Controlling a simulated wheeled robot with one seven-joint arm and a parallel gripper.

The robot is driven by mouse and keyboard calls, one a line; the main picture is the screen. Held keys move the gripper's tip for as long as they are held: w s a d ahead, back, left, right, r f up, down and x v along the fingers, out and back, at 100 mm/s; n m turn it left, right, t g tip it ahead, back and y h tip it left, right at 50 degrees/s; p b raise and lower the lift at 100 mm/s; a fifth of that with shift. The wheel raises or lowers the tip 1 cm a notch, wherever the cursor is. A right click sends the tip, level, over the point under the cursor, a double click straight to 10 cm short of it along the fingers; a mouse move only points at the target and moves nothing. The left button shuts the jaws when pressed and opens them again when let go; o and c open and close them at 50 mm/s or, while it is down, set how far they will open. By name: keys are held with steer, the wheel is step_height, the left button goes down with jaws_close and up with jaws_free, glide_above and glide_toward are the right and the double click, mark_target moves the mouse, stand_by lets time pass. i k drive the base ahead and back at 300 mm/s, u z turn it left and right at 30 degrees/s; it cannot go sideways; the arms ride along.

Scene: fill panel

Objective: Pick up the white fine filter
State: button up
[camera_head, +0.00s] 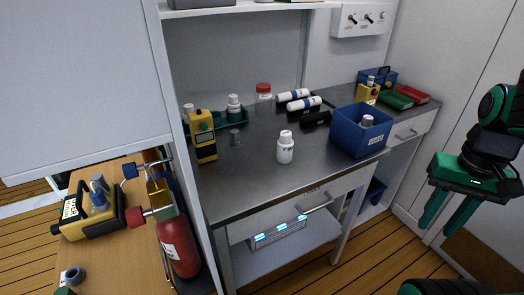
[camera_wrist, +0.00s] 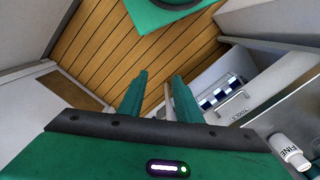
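The white fine filter (camera_head: 285,150) is a small white bottle-like piece with dark lettering. It stands upright on the grey metal counter (camera_head: 255,185), near the middle of its front part. In the wrist view it shows at the lower right edge (camera_wrist: 288,150), with the word FINE readable on it. My gripper (camera_head: 438,228) hangs at the right of the head view, well apart from the filter and in front of the counter. Its two green fingers (camera_wrist: 160,78) are apart with nothing between them, over the wooden floor.
A blue bin (camera_head: 345,135) stands right of the filter. A yellow device (camera_head: 204,137) and a green tray (camera_head: 218,120) are to its left. A drawer handle (camera_head: 316,204) juts from the front.

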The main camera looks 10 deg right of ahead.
mark_target(285, 145)
steer(key=u, duration=0.2)
steer(key=k, duration=1)
steer(key=z, duration=0.5)
steer(key=i, duration=1.9)
steer(key=z, duration=0.05)
